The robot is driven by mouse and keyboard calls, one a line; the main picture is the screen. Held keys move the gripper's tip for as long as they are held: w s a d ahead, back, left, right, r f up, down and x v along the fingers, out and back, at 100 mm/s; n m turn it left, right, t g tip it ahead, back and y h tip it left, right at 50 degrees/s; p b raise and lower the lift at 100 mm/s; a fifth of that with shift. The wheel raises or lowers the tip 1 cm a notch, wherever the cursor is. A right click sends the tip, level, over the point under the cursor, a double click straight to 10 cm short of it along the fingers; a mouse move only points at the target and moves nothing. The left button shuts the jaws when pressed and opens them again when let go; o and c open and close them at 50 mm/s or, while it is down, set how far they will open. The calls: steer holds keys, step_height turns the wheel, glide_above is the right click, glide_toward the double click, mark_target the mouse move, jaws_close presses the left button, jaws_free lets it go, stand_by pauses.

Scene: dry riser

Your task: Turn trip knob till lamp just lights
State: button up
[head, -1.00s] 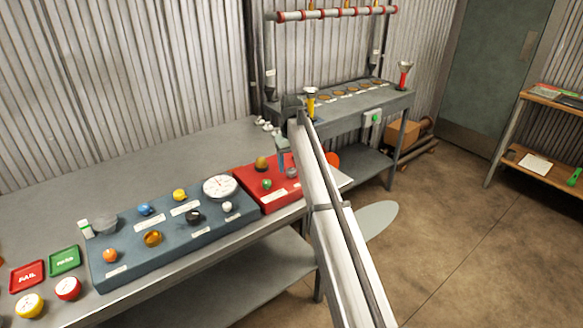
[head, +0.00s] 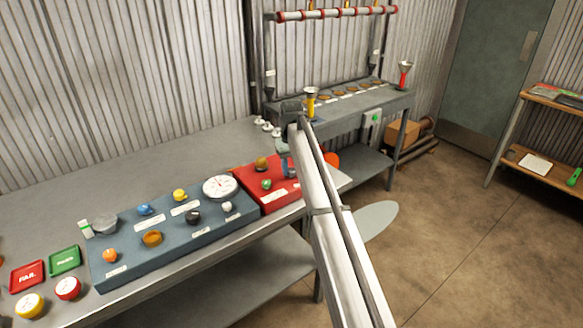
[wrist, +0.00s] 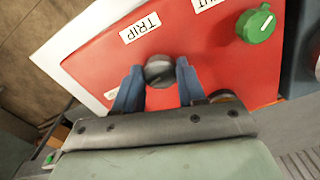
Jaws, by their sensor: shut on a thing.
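A red panel (head: 262,193) sits on the bench; it fills much of the wrist view (wrist: 200,60). On it, a dark grey round knob (wrist: 159,69) stands beside a white label reading TRIP (wrist: 140,27). My gripper (wrist: 160,74) is shut on this knob, with one blue finger on each side. In the head view my gripper (head: 289,168) is over the right part of the red panel and hides most of the knob. An amber dome (head: 261,163) on the panel looks dull; I cannot tell surely that it is the lamp.
A green knob (wrist: 256,24) is on the same panel. A white dial (head: 220,187) and a blue panel (head: 175,250) with several coloured knobs stand to the left. Small white pieces (head: 268,126) lie on the bench behind. My arm crosses the bench's right end.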

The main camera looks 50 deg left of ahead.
mark_target(292, 170)
steer(key=shift+c, duration=1.2)
steer(key=shift+m, duration=0.5)
steer(key=o, duration=1.1)
step_height(292, 170, up, 14)
steer(key=shift+f, duration=0.1)
